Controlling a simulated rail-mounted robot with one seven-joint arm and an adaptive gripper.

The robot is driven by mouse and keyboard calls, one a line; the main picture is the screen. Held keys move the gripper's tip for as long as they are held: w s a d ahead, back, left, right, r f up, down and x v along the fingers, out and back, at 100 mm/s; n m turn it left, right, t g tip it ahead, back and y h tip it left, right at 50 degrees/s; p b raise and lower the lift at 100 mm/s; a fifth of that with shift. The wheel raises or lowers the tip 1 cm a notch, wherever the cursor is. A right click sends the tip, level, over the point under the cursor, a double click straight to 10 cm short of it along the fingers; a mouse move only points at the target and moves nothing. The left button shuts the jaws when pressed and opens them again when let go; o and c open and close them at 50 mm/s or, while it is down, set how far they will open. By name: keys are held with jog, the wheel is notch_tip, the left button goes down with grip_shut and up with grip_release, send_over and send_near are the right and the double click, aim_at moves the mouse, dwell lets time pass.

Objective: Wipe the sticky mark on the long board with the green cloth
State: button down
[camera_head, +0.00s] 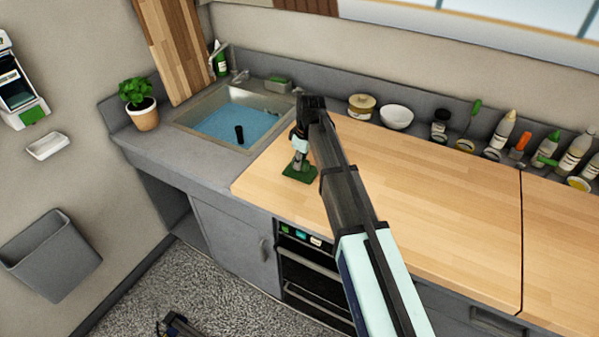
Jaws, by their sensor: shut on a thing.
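The green cloth (293,176) lies flat on the left end of the long wooden board (420,205), close to the sink. My gripper (299,167) points down onto the cloth and is shut on it. The cloth looks in contact with the board. I see no sticky mark on the bare wood in view. Any mark under the cloth or behind my arm is hidden.
A sink (225,125) with blue water is left of the board. A potted plant (140,104) stands beside it. The board's middle and right are clear.

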aim_at(291, 165)
jog(key=shift+s+d, duration=0.35)
jog(key=shift+d, duration=0.4)
jog(key=shift+w+a, duration=0.1)
jog(key=shift+w+a, duration=0.3)
jog(key=shift+a, duration=0.4)
jog(key=shift+w+a, duration=0.3)
jog(key=shift+a, duration=0.35)
jog(key=shift+w+a, duration=0.3)
jog(key=shift+a, duration=0.4)
jog(key=shift+d, duration=0.1)
jog(key=shift+s+d, duration=0.35)
jog(key=shift+d, duration=0.35)
jog(key=shift+s+d, duration=0.3)
jog(key=shift+d, duration=0.35)
jog(key=shift+s+d, duration=0.35)
jog(key=shift+d, duration=0.35)
